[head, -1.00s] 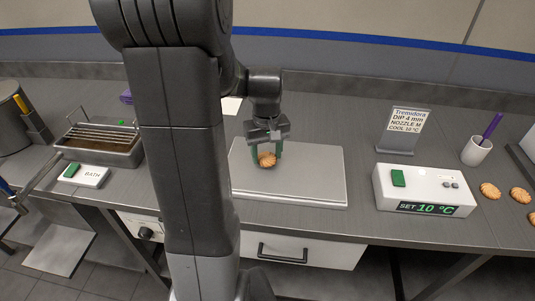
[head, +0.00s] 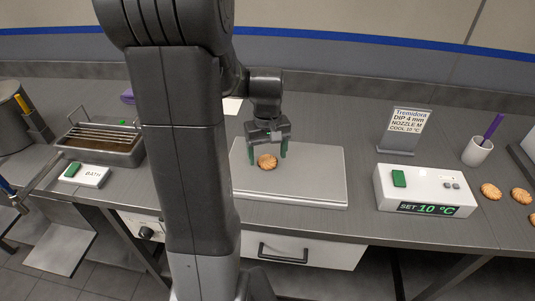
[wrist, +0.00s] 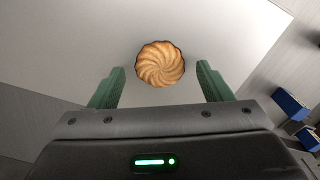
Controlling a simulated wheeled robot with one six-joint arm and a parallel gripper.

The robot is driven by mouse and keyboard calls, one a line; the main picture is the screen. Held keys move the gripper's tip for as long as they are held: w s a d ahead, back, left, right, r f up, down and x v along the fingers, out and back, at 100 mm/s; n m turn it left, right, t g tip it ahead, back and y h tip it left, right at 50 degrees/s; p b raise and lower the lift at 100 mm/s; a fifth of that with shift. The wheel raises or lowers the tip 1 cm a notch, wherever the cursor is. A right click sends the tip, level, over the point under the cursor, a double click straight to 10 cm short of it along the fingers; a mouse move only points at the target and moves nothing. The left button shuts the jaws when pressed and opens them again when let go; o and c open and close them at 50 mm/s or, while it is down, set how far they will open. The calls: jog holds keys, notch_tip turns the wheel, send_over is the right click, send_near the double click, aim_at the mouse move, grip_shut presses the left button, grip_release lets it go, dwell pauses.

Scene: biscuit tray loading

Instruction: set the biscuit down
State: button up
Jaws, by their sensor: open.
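A round golden biscuit with swirled ridges (head: 267,161) lies on the pale flat plate (head: 315,180) in the head view, left of the plate's middle. It also shows in the wrist view (wrist: 160,64), ahead of and between the lines of the two green fingers. My gripper (head: 268,152) is open, with a finger on each side of the biscuit and a clear gap to both. In the wrist view my gripper (wrist: 160,85) holds nothing. The biscuit's underside is hidden.
A white box reading 10 °C (head: 424,191) and a sign (head: 403,130) stand right of the plate. Several biscuits (head: 490,190) lie at the far right near a white cup (head: 476,152). A bath with a rack (head: 100,146) stands left. The plate's right half is clear.

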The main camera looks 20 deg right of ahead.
aim_at(267, 159)
notch_tip(267, 159, up, 12)
jog(key=shift+f, duration=0.25)
